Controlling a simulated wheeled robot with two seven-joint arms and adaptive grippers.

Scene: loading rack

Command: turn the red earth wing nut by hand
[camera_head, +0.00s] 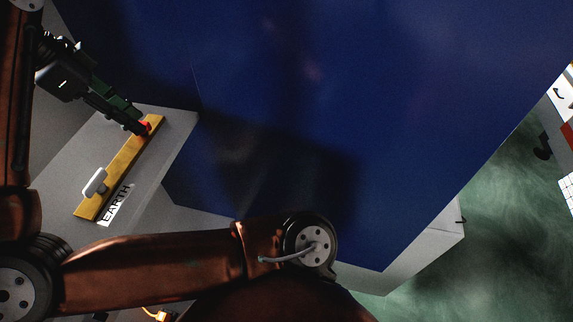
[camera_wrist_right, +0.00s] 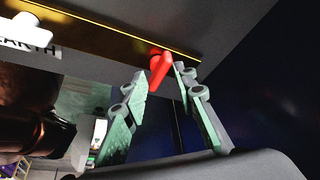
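The red earth wing nut (camera_head: 146,126) sits near the far end of a yellow bar (camera_head: 124,163) marked EARTH. In the right wrist view the red wing nut (camera_wrist_right: 160,68) stands out from the bar (camera_wrist_right: 120,33). My right gripper (camera_head: 136,127) is at the nut, reaching in from the upper left of the head view. In the wrist view its two green-grey fingers (camera_wrist_right: 163,76) lie either side of the nut, with narrow gaps showing, so they look open around it. Whether either fingertip touches the nut is hard to tell. My left gripper is not in view.
The bar lies on a grey block (camera_head: 170,122). A large dark blue panel (camera_head: 330,110) rises close to its right. My copper arm crosses the bottom of the head view.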

